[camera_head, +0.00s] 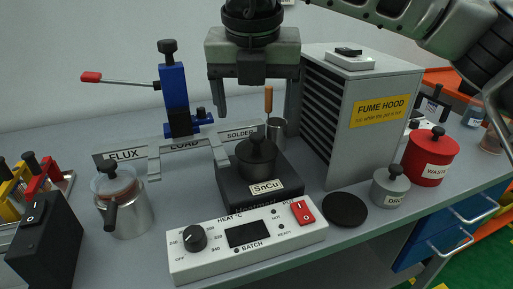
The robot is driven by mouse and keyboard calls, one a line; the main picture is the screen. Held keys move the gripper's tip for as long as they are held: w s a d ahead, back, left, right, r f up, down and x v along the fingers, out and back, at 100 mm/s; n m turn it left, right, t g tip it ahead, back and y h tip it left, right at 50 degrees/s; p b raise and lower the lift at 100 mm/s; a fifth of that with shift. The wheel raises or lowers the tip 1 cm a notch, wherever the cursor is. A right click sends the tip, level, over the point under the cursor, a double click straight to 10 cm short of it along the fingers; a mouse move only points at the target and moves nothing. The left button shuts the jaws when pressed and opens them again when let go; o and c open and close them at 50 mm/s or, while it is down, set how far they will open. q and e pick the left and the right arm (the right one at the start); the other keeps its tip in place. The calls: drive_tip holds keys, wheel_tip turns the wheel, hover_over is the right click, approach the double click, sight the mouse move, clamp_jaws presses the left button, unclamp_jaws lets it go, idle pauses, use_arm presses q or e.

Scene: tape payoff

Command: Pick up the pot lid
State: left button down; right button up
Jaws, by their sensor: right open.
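The pot lid (256,152) is dark grey with a round black knob. It sits on the small dark pot marked SnCu, which stands on a black heater block (283,195). My right gripper (256,108) hangs from above, pointing down, with its two fingers wide apart and nothing between them. It appears above the lid, with one finger to each side in the picture; the exact gap in height and depth is hard to tell. My left gripper is not in view.
A white control box (248,238) stands in front of the heater. The grey fume hood (360,125) rises close on the right. A flat black disc (345,209), a grey DROSS can (390,187) and a red WASTE can (430,158) stand right. A metal flux jar (124,205) stands left.

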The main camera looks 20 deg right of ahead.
sight(257, 134)
drive_tip(key=x, duration=0.3)
drive_tip(key=shift+w+x, duration=0.15)
drive_tip(key=shift+x, duration=1.15)
drive_tip(key=shift+w+x, duration=0.15)
drive_tip(key=shift+x, duration=1.1)
drive_tip(key=shift+d+r, duration=0.1)
drive_tip(key=shift+d, duration=0.1)
drive_tip(key=c, duration=0.8)
